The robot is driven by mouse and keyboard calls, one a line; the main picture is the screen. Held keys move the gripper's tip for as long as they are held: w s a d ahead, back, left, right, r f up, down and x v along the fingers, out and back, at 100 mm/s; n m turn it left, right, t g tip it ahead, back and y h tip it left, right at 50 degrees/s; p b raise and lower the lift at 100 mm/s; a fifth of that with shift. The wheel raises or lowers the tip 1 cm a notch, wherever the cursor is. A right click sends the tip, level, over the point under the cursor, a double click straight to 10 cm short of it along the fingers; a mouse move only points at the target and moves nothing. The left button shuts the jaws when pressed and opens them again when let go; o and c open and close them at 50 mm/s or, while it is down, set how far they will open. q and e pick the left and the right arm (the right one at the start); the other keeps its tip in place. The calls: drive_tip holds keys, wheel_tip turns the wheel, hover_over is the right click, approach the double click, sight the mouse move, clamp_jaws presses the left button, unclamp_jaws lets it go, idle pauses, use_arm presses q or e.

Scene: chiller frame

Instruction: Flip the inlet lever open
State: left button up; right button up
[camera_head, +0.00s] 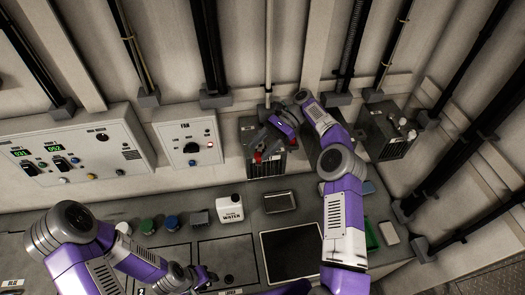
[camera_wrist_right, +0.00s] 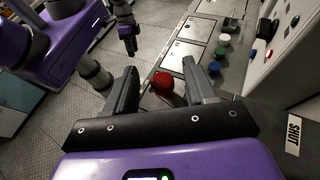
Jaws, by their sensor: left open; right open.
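The inlet lever appears to be the red-knobbed part (camera_head: 257,157) on the front of a grey box with a grille (camera_head: 266,169). In the right wrist view the round red knob (camera_wrist_right: 163,83) shows between the fingers of my right gripper (camera_wrist_right: 163,75); contact cannot be told. My right gripper (camera_head: 262,140) is open at the box, its arm hiding part of it. My left gripper (camera_head: 208,277) is low over the front counter, far from the lever; it also shows in the right wrist view (camera_wrist_right: 130,42).
A second grey box (camera_head: 386,137) stands to the right. A FAN panel (camera_head: 190,137) and a larger control panel (camera_head: 80,150) are at left. A SHUT label (camera_wrist_right: 297,135) is at right.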

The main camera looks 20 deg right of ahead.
wheel_tip(320, 180, up, 8)
idle(0.4)
